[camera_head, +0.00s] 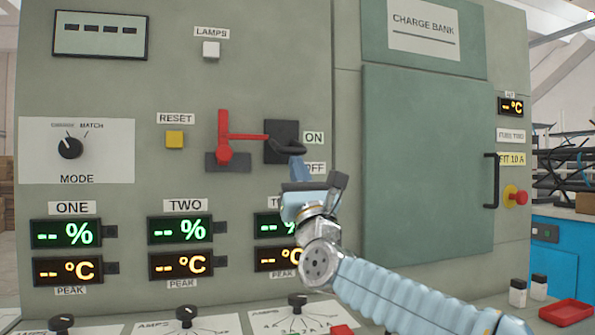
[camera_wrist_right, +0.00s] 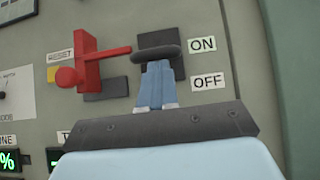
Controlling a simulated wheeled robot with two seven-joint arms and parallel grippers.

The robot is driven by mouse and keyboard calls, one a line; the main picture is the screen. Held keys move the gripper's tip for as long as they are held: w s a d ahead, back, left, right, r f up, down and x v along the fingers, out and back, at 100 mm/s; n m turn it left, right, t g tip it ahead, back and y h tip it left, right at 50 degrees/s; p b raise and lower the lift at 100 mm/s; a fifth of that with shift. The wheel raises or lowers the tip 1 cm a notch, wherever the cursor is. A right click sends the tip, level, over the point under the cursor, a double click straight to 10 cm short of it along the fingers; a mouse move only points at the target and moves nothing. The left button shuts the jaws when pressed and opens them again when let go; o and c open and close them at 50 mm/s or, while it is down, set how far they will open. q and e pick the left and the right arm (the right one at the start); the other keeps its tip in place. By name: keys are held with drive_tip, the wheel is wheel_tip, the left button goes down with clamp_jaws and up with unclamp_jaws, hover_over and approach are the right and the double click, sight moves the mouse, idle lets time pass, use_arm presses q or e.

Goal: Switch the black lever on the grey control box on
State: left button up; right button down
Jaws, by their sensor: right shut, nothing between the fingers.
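The grey control box (camera_head: 345,215) fills most of the head view. Its black lever (camera_head: 290,149) sits on a dark plate (camera_head: 279,130) beside the ON label (camera_head: 313,138) and OFF label (camera_head: 314,168). In the wrist view the lever (camera_wrist_right: 156,52) is a dark rounded handle across the plate, nearly level with ON. My right gripper (camera_head: 297,164) is shut and empty just below the lever; its pale blue fingers (camera_wrist_right: 157,70) reach up to the handle's underside. I cannot tell whether they touch. My left gripper is not in view.
A red handle (camera_head: 223,137) stands left of the lever, its red bar (camera_head: 249,137) reaching the plate's left edge. A yellow RESET button (camera_head: 175,139) is further left. To the right are a green door (camera_head: 415,160) and a red knob (camera_head: 518,196).

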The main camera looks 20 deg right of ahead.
drive_tip(key=shift+s+r+g+b, duration=0.2)
drive_tip(key=shift+s+r+g, duration=0.05)
drive_tip(key=shift+r, duration=0.25)
drive_tip(key=shift+s+r+g+b, duration=0.15)
drive_tip(key=shift+s+r+g, duration=0.1)
drive_tip(key=shift+r, duration=0.2)
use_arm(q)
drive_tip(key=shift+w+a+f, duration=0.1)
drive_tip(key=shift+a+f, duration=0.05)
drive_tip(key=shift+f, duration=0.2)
use_arm(e)
drive_tip(key=shift+s+r, duration=0.15)
drive_tip(key=shift+r, duration=1.15)
drive_tip(key=shift+s+r, duration=0.1)
drive_tip(key=shift+r, duration=1.2)
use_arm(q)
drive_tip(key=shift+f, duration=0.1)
